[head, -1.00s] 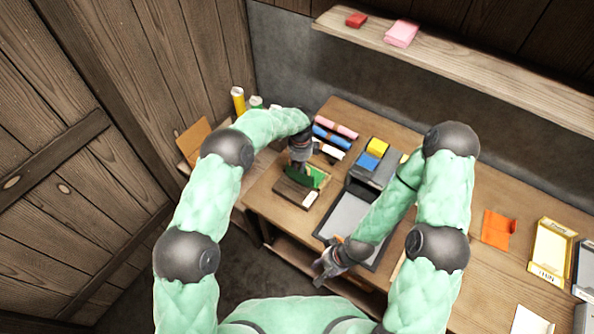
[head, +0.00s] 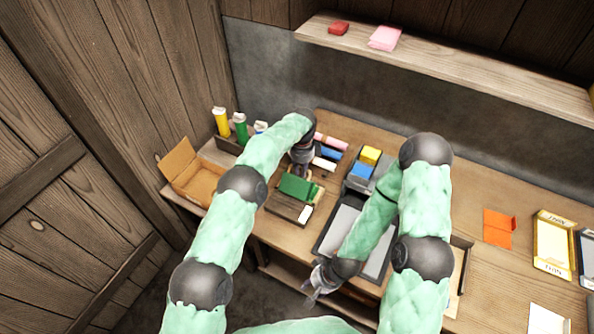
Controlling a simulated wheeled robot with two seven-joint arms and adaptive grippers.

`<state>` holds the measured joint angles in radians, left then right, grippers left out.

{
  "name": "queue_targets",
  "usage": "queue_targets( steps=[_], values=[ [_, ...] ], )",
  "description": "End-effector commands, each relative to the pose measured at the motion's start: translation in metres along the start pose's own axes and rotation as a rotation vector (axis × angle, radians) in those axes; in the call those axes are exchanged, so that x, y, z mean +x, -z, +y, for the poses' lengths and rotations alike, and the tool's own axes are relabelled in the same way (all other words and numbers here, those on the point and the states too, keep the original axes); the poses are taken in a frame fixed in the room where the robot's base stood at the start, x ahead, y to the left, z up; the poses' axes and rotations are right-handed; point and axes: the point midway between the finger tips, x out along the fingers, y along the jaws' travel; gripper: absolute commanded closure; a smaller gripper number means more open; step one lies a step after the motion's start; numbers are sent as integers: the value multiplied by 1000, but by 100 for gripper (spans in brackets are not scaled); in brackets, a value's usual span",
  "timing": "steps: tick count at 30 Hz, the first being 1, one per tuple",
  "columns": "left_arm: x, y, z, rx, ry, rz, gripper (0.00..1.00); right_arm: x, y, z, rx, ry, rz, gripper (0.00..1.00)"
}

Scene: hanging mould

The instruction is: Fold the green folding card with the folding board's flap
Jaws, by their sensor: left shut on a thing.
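The green folding card (head: 298,188) lies on the dark folding board (head: 285,208), on the table left of the grey tray. One part of the card looks raised or folded over, and its exact angle is hard to tell. My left gripper (head: 301,172) is at the card's far edge, shut on what looks like the board's flap. The flap is mostly hidden by the gripper and card. My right gripper (head: 318,286) hangs near the table's front edge, away from the card, and its jaw opening is too small to judge.
A grey tray (head: 376,268) lies right of the board. Pink and blue rolls lie beyond the board. An open cardboard box (head: 180,160) is at left. An orange card (head: 498,228) lies at right.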

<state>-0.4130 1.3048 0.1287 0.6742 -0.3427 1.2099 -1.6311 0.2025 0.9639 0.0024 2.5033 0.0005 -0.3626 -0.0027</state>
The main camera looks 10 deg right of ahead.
Motion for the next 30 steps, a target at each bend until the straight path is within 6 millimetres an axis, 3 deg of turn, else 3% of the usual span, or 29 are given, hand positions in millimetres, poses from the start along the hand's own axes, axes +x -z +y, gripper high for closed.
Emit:
queue_targets(
  steps=[12, 13, 15, 26, 30],
  values=[
    [-4, -1, -4, -4, 12, -3, 100, 0, 0, 0, 0, 0, 0, 60],
    [-5, -1, -4, -4, 12, -3, 75, 0, 0, 0, 0, 0, 0, 60],
    [-4, -1, -4, -4, 11, -3, 59, 0, 0, 0, 0, 0, 0, 60],
    [-2, 0, -2, -1, 4, -1, 59, 0, 0, 0, 0, 0, 0, 60],
    [-12, 0, -2, -1, 6, -2, 59, 0, 0, 0, 0, 0, 0, 60]
  ],
)
